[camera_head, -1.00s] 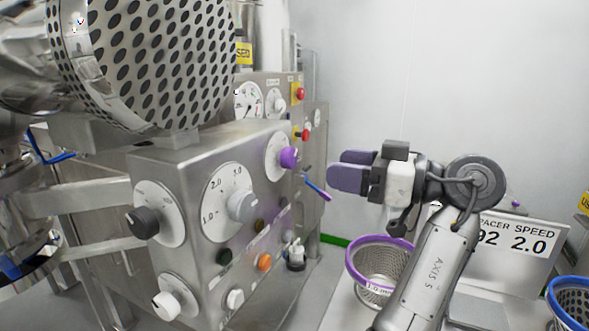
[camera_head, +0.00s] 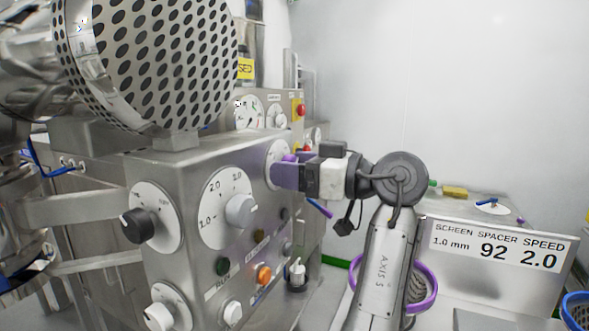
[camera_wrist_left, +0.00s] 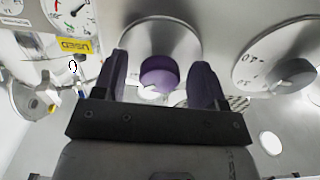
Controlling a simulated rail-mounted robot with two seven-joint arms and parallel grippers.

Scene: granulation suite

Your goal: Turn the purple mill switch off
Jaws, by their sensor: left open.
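The purple mill switch (camera_head: 290,157) is a round knob on a white dial on the right part of the steel control panel, partly hidden by my gripper in the head view. My left gripper (camera_head: 283,173) is at the switch, its purple fingers pointing left at the panel. In the left wrist view, the purple knob (camera_wrist_left: 159,73) lies between the two open fingers of the left gripper (camera_wrist_left: 161,66), with a gap visible on either side. I cannot tell how far the fingers reach around it. My right gripper is not in view.
The panel also carries a black knob (camera_head: 137,225), a grey speed knob (camera_head: 240,210), a white knob (camera_head: 159,317) and an orange button (camera_head: 264,275). A perforated steel drum (camera_head: 145,60) hangs above. A purple-rimmed basket (camera_head: 424,288) stands behind my arm.

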